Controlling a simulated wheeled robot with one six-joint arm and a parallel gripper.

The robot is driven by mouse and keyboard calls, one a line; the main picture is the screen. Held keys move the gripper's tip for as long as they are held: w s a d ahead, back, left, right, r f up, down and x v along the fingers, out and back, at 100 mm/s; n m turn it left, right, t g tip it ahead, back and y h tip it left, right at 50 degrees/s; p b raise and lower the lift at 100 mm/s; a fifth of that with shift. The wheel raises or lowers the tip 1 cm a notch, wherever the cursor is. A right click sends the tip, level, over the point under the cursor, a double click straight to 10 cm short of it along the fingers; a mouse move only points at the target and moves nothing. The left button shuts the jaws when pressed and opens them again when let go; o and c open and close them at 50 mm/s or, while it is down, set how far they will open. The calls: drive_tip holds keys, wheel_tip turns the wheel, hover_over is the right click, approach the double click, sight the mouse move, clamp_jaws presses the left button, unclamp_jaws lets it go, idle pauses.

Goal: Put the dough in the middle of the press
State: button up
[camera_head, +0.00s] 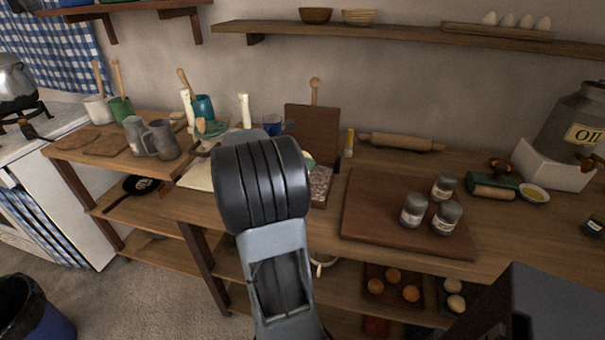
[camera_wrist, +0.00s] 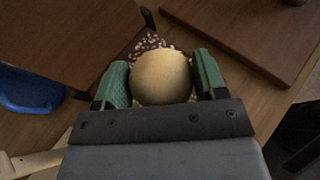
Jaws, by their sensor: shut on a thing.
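My gripper (camera_wrist: 161,68) is shut on a pale round ball of dough (camera_wrist: 160,80), held between its two green finger pads in the wrist view. The press has an upright dark wooden lid (camera_head: 312,132) with a handle on top and a speckled base (camera_head: 321,186). In the wrist view the lid (camera_wrist: 70,35) fills the upper left, and part of the speckled base (camera_wrist: 148,44) shows beyond the dough. The dough hides the rest of the base there, and the gap between them cannot be told. In the head view my arm hides most of the gripper and the dough.
A wooden board (camera_head: 370,217) with several grey jars (camera_head: 414,210) lies right of the press. A rolling pin (camera_head: 400,142) is behind it. Mugs (camera_head: 160,139) and a white candle (camera_head: 245,110) stand to the left.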

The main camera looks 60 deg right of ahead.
drive_tip(key=d+f, duration=0.1)
drive_tip(key=f, duration=0.1)
drive_tip(key=w+d+f, duration=0.1)
drive_tip(key=d+f, duration=0.1)
drive_tip(key=shift+w, duration=0.1)
drive_tip(key=shift+w+d+f+b, duration=0.15)
drive_tip(key=shift+f+b, duration=0.3)
drive_tip(key=shift+f, duration=1.3)
drive_tip(key=shift+f, duration=0.1)
drive_tip(key=o, duration=0.7)
drive_tip(key=shift+o, duration=0.2)
